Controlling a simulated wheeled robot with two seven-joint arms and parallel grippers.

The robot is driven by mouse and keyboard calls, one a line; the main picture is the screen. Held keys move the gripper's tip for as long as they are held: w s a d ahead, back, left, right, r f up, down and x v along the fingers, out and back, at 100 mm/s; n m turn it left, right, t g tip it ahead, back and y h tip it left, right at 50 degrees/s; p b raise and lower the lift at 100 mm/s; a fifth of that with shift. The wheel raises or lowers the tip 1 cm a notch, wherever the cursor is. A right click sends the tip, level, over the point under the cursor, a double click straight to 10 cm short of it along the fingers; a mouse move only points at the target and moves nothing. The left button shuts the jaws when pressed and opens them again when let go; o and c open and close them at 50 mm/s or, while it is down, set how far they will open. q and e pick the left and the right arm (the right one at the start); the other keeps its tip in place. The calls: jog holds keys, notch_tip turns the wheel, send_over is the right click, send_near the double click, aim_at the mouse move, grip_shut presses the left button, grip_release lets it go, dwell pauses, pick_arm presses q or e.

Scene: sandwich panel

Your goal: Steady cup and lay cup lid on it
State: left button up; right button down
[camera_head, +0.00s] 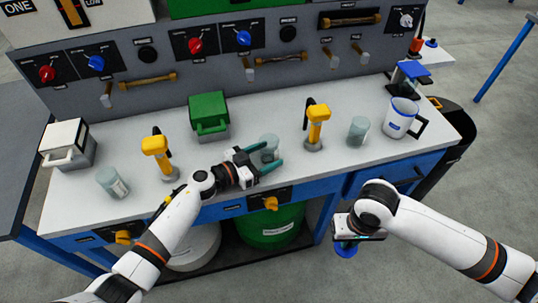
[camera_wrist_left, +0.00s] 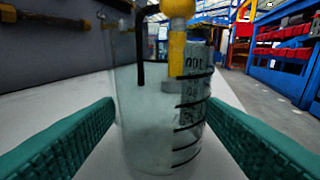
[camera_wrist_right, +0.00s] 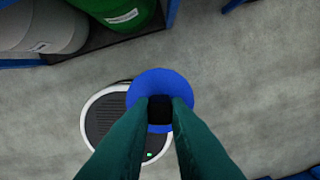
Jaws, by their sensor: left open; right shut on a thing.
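A clear graduated beaker (camera_head: 269,145) stands upright on the white counter. My left gripper (camera_head: 274,158) is open, with its green fingers on either side of it. The left wrist view shows the beaker (camera_wrist_left: 160,120) between the spread fingers, with gaps at both sides. A white cup (camera_head: 399,118) with a blue label and black handle stands at the counter's right end, apart from both grippers. My right gripper (camera_head: 346,238) is shut on a blue round lid (camera_head: 345,249), held in front of the counter. The right wrist view shows the lid (camera_wrist_right: 160,83), its dark knob between the fingertips.
Other beakers stand at left (camera_head: 112,182) and right (camera_head: 358,131). Yellow taps (camera_head: 157,147) (camera_head: 318,112) rise from the counter (camera_head: 240,133). A green box (camera_head: 208,116) and a white box (camera_head: 68,144) stand behind.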

pick_arm(q)
jog(key=c, duration=0.6)
pick_arm(e)
jog(key=shift+w+a, duration=0.15)
jog(key=shift+w, duration=0.2)
jog(key=w+a+r, duration=0.3)
jog(key=w+a, duration=0.1)
jog(key=w, duration=0.3)
jog(key=w+a+r, duration=0.2)
jog(key=w+a, duration=0.1)
jog(key=w, duration=0.4)
jog(key=w+a+r+n, duration=0.3)
jog(key=w+a+r, duration=0.6)
jog(key=a+r, duration=0.35)
jog(key=shift+w+d+f, duration=0.1)
jog(key=shift+d+f, duration=0.1)
jog(key=shift+f, duration=1)
jog(key=shift+d+f, duration=0.2)
jog(key=shift+f, duration=1)
